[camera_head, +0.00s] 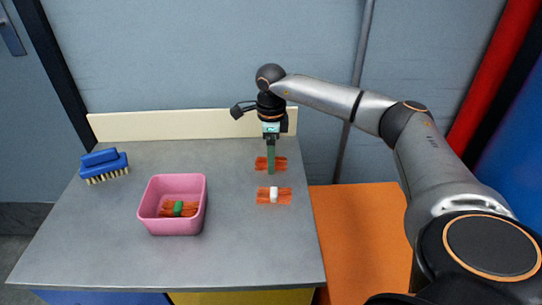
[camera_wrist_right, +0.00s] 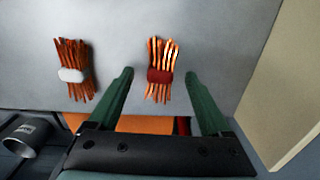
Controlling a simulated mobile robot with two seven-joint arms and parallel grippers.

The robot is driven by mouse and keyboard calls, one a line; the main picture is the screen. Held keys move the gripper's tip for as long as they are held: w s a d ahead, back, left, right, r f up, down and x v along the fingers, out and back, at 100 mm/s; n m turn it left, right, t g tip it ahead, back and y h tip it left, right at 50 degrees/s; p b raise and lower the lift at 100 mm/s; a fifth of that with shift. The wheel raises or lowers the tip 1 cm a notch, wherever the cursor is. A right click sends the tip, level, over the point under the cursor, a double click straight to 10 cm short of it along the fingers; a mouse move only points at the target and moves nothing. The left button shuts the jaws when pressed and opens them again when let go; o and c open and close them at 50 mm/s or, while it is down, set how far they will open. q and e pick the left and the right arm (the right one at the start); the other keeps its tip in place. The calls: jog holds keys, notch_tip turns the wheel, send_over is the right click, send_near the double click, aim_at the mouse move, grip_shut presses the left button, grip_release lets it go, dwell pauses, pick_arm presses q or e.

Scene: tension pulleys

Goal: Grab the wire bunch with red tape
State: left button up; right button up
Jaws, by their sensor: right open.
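The wire bunch with red tape (camera_wrist_right: 160,76) lies on the grey table, its orange strands bound by a dark red band. In the head view this bunch (camera_head: 262,164) is partly hidden behind my right gripper (camera_head: 271,172). In the wrist view my right gripper (camera_wrist_right: 158,82) is open and empty, with its green fingers on either side of the red-taped bunch and apart from it. A wire bunch with white tape (camera_head: 274,195) lies nearer on the table, and shows left of the fingers in the wrist view (camera_wrist_right: 72,75). My left gripper is not in view.
A pink bin (camera_head: 172,228) holds a wire bunch with green tape (camera_head: 178,208). A blue brush (camera_head: 104,164) lies at the left of the grey table (camera_head: 100,230). A cream board (camera_head: 180,124) stands along the back edge. The middle of the table is clear.

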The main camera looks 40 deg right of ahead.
jog(key=shift+c, duration=0.3)
grip_shut()
jog(key=shift+r, duration=0.1)
dwell(0.4)
